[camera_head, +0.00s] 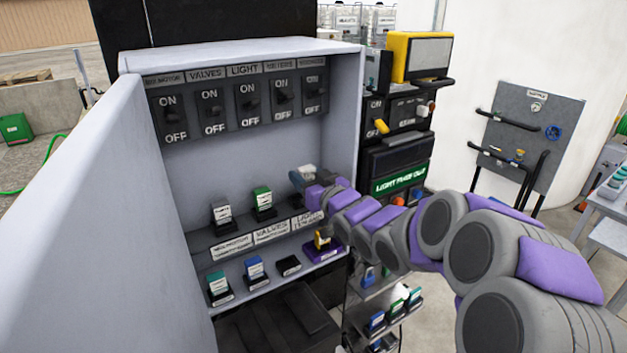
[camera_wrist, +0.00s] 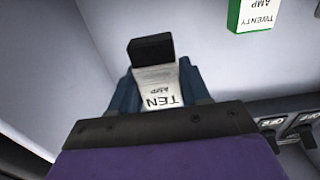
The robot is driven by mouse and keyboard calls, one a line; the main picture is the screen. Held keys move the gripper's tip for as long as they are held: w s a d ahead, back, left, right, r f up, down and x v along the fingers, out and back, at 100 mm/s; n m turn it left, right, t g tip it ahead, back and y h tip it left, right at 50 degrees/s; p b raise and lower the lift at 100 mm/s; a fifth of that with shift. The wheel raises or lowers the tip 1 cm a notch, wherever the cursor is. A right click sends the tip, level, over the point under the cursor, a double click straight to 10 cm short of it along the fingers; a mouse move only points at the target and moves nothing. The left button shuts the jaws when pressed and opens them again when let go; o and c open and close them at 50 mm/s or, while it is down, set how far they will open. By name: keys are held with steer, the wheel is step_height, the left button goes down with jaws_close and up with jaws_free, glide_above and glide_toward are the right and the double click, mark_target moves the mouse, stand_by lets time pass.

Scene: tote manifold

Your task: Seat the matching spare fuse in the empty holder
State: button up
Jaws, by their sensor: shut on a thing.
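My gripper (camera_head: 303,179) is shut at the right of the upper fuse row, above the label at the right end. In the wrist view the gripper (camera_wrist: 158,98) has dark blue sides around a fuse (camera_wrist: 157,80) with a white label reading TEN AMP. A black block (camera_wrist: 152,48) is at the fuse's far end; I cannot tell whether it is a holder or part of the fuse. A black holder (camera_head: 288,265) without a fuse is in the lower row.
A grey fuse (camera_head: 221,213) and a green fuse (camera_head: 263,199) stand left of my gripper. Teal (camera_head: 218,284) and blue (camera_head: 255,268) fuses stand below. A yellow-and-purple item (camera_head: 323,241) is beneath my arm. Switches (camera_head: 251,98) line the top; the cabinet door (camera_head: 95,215) is left.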

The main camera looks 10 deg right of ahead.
steer(key=shift+w+a+f, duration=0.1)
steer(key=shift+w+a, duration=0.4)
steer(key=shift+w, duration=0.3)
steer(key=shift+w+d, duration=0.3)
steer(key=shift+w, duration=0.9)
steer(key=shift+a+f+b, duration=0.25)
steer(key=shift+f+b, duration=0.1)
steer(key=shift+f, duration=0.4)
steer(key=shift+a+f+b, duration=0.25)
steer(key=shift+f+b, duration=0.05)
steer(key=shift+f, duration=0.45)
steer(key=shift+d+f+b, duration=0.3)
steer(key=shift+f+b, duration=0.05)
steer(key=shift+f, duration=0.4)
steer(key=shift+a, duration=0.15)
